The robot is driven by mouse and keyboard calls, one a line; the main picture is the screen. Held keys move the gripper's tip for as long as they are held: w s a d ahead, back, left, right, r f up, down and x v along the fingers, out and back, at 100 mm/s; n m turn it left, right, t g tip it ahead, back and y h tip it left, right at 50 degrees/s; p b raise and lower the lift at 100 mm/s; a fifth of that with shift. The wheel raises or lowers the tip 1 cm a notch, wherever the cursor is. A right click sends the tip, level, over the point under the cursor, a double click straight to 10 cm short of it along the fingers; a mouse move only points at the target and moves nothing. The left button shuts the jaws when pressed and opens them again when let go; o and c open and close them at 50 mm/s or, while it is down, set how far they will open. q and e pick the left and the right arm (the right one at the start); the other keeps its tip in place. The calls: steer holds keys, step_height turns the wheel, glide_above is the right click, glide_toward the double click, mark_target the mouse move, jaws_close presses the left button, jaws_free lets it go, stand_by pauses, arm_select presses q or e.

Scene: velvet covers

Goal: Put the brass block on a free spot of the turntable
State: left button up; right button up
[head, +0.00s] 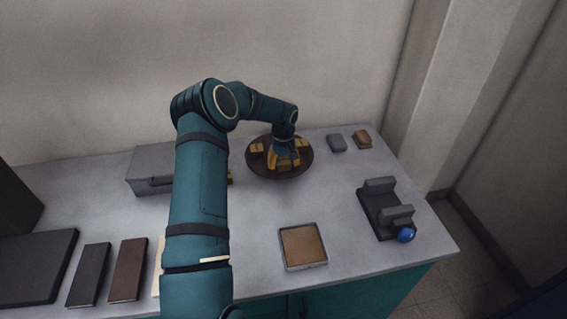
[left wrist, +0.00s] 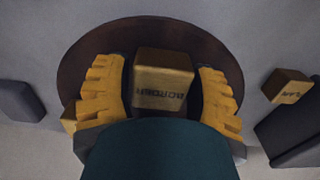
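The turntable (head: 262,170) is a round dark brown disc at the back of the table; its rim also shows in the left wrist view (left wrist: 85,55). My left gripper (head: 284,167) is low over it, pointing down. In the left wrist view its yellow fingers (left wrist: 162,88) stand apart on either side of a brass-coloured block (left wrist: 163,68) with dark lettering, with narrow gaps beside it. Two more yellowish blocks sit on the turntable, at its left (head: 257,148) and right (head: 303,143). Another lettered brass-coloured block (left wrist: 288,86) lies off the turntable, largely behind my arm in the head view. My right gripper is not seen.
A grey box (head: 150,162) stands left of the turntable, partly behind my arm. A small grey block (head: 336,143) and a brown one (head: 362,139) lie at its right. A square tray (head: 303,247) and a dark fixture with a blue knob (head: 406,235) stand nearer the front.

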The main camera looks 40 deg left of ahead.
mark_target(284, 160)
arm_select(q)
steer(key=shift+o, duration=0.8)
steer(key=shift+r, duration=0.15)
step_height(284, 160, up, 12)
steer(key=p, duration=0.1)
steer(key=shift+p, duration=0.3)
